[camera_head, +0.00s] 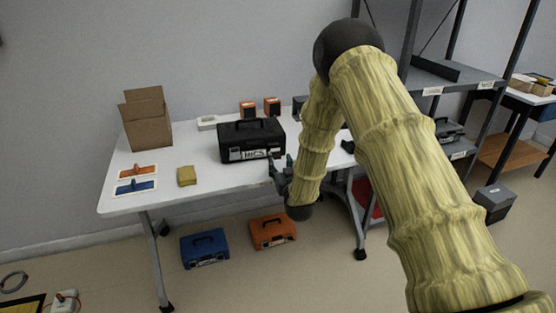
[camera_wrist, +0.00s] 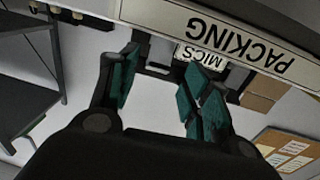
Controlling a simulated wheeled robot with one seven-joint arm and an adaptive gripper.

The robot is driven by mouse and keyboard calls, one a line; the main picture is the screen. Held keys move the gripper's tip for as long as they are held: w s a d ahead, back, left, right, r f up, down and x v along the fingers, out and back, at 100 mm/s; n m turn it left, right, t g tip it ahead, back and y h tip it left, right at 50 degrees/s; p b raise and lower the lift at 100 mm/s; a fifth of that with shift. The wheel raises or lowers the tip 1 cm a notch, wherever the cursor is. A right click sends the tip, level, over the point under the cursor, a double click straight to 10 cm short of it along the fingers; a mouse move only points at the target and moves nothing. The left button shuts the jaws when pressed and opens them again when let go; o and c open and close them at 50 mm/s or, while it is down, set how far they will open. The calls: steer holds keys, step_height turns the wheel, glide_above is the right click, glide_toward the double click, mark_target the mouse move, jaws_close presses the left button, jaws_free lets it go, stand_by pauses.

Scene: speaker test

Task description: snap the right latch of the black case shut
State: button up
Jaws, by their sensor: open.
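The black case (camera_head: 233,143) stands shut on the white table, with a handle on top and a white MICS label on its front. My gripper (camera_head: 281,170) is close in front of the case's lower right front, at the table's front edge. In the wrist view, which is roughly upside down, my gripper (camera_wrist: 160,88) is open with two teal-padded fingers apart and nothing held. Part of the case's dark front (camera_wrist: 160,54) shows between and beyond the fingers, beside its MICS label. The right latch is too small and partly hidden, so its position cannot be told.
The white table (camera_head: 210,185) also holds a cardboard box (camera_head: 148,128), a yellow sponge-like block (camera_head: 187,176) and orange and blue tools at left. Small orange-fronted boxes (camera_head: 271,106) stand behind the case. A PACKING label (camera_wrist: 240,45) marks the table edge. Blue and orange cases lie below.

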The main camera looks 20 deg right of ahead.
mark_target(275, 155)
steer(key=shift+w, duration=1.85)
steer(key=c, duration=1)
steer(key=shift+c, duration=0.2)
